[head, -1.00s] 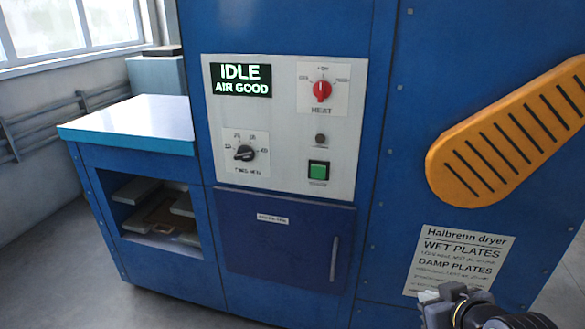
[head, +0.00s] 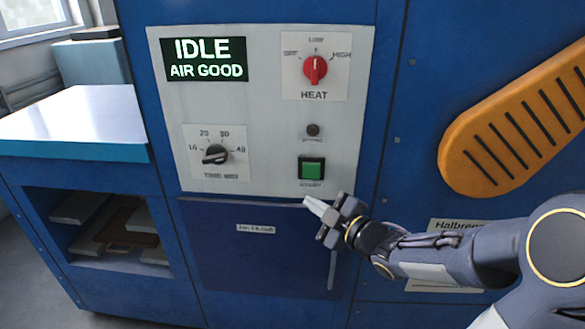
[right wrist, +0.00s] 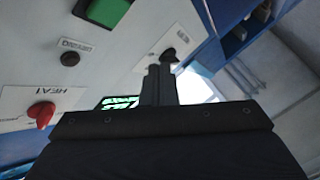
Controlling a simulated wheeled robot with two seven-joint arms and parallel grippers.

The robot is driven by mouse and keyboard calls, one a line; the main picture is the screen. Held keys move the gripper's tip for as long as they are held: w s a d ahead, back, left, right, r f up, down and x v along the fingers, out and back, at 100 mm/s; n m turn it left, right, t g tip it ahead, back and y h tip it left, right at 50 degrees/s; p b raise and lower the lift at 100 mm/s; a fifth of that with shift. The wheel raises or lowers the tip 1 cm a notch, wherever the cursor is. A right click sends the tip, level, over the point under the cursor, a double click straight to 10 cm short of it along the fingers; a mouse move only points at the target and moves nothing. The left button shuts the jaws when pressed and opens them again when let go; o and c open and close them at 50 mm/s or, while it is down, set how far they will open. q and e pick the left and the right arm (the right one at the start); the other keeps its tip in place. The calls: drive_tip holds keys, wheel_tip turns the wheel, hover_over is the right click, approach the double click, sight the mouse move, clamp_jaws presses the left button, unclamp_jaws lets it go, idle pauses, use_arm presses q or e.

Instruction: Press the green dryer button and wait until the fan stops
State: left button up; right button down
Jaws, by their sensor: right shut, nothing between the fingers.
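The green button (head: 311,169), labelled START, sits in a black frame low on the pale control panel (head: 270,150). It shows in part at the top of the right wrist view (right wrist: 108,12). The display (head: 205,59) reads IDLE and AIR GOOD. My right gripper (head: 316,208) is shut and empty, just below the button and apart from it as far as I can tell. Its fingers (right wrist: 158,86) point up in the right wrist view. The fan itself cannot be seen. My left gripper is not in view.
Above the button are a small dark round lamp or knob (head: 313,130) and the red HEAT knob (head: 315,69). The black time knob (head: 215,154) is left. A blue door with a handle (head: 332,269) is below. An orange slotted guard (head: 520,120) juts out right.

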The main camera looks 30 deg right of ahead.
sight(311, 171)
drive_tip(key=shift+w, duration=0.1)
idle(0.3)
drive_tip(key=w+d+p, duration=0.1)
drive_tip(key=w+d, duration=0.3)
drive_tip(key=w, duration=0.3)
drive_tip(key=shift+w+d, duration=0.2)
drive_tip(key=shift+d, duration=0.1)
drive_tip(key=shift+w, duration=0.15)
idle(1.9)
drive_tip(key=shift+w+d, duration=0.2)
